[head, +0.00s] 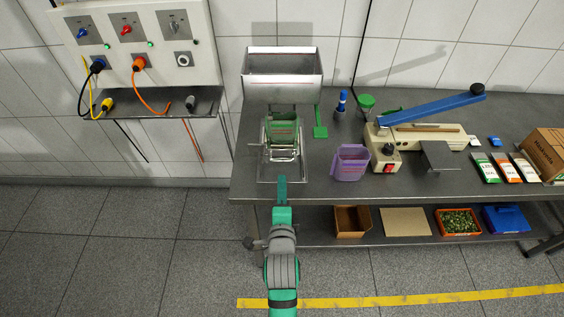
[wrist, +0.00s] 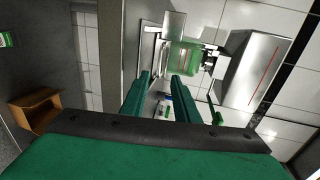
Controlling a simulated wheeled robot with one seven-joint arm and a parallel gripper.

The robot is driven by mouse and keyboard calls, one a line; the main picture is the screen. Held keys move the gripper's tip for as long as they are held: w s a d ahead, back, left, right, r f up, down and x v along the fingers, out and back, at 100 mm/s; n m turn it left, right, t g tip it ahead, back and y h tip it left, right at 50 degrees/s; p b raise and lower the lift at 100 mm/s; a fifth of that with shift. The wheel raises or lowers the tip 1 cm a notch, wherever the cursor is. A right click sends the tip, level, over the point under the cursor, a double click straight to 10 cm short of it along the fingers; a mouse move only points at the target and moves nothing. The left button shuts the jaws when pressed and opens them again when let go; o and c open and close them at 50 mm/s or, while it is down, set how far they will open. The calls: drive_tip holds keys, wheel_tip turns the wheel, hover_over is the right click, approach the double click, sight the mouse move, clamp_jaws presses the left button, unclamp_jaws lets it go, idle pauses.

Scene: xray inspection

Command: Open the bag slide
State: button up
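A metal slide frame with a bar-like handle (head: 283,154) sits on the counter under a steel hopper (head: 283,78). A green translucent bag or container (head: 283,130) stands in the frame; it also shows in the wrist view (wrist: 186,57). I cannot tell for sure which part is the bag slide or how far it is out. My gripper (head: 282,181) is in front of the frame near the counter's front edge, apart from the handle. In the wrist view my gripper (wrist: 162,76) has its two fingers spread with nothing between them.
A purple container (head: 350,163) stands to the right, beside a sealer with a blue lever (head: 432,110). A green upright tool (head: 319,125) stands close right of the frame. A wall control panel (head: 137,42) with cables is at left. The floor in front is clear.

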sight(282, 161)
drive_tip(key=w, duration=0.3)
drive_tip(key=w+f, duration=0.1)
drive_tip(key=w, duration=0.3)
drive_tip(key=w+f, duration=0.1)
drive_tip(key=w, duration=0.2)
drive_tip(key=shift+w, duration=0.15)
clamp_jaws()
